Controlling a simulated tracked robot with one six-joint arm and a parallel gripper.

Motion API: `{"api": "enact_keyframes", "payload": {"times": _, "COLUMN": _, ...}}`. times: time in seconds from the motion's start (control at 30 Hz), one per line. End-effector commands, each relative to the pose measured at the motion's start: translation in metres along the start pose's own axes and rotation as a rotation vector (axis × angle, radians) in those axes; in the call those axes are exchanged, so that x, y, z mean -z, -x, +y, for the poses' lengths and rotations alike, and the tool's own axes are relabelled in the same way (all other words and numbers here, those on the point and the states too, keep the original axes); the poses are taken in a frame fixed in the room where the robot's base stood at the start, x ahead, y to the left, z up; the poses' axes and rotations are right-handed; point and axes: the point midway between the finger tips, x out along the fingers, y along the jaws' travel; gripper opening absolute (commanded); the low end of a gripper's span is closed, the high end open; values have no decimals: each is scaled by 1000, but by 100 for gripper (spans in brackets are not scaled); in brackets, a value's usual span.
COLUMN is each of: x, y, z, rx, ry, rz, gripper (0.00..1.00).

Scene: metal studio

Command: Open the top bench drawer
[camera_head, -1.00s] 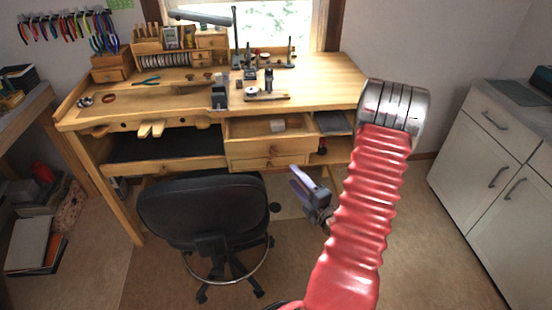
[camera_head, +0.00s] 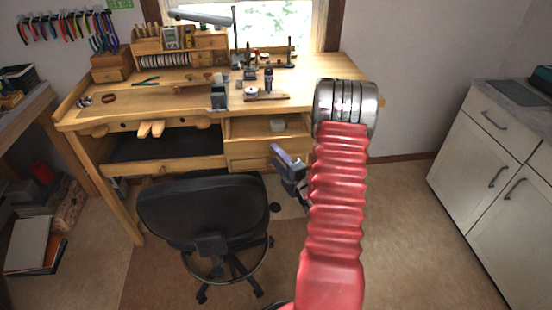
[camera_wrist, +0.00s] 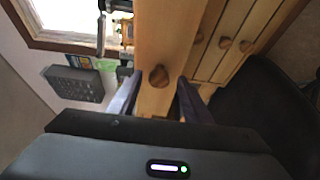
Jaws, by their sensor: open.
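The wooden top bench drawer (camera_head: 243,147) stands pulled out, its inside visible from above with a small pale object in it. In the wrist view, the wooden front with a round brown knob (camera_wrist: 158,76) is close and reaches nearer to me than the fronts beside it. My gripper (camera_head: 279,151) is open and empty in front of the drawers. In the wrist view its two dark fingers stand on either side of the knob, apart from it.
A black swivel chair (camera_head: 203,208) stands just left of my gripper, below the bench. The bench top (camera_head: 180,98) carries tools and small holders. Lower drawer fronts (camera_wrist: 212,55) with knobs sit beside the near one. White cabinets (camera_head: 490,150) stand right, with clear floor between.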

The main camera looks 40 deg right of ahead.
Motion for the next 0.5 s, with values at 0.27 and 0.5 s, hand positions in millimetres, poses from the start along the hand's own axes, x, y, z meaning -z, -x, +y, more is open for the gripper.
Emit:
{"api": "enact_keyframes", "payload": {"times": 0.27, "x": 0, "y": -1, "z": 0, "rx": 0, "ry": 0, "rz": 1, "gripper": 45}}
{"api": "enact_keyframes", "payload": {"times": 0.5, "x": 0, "y": -1, "z": 0, "rx": 0, "ry": 0, "rz": 1, "gripper": 28}}
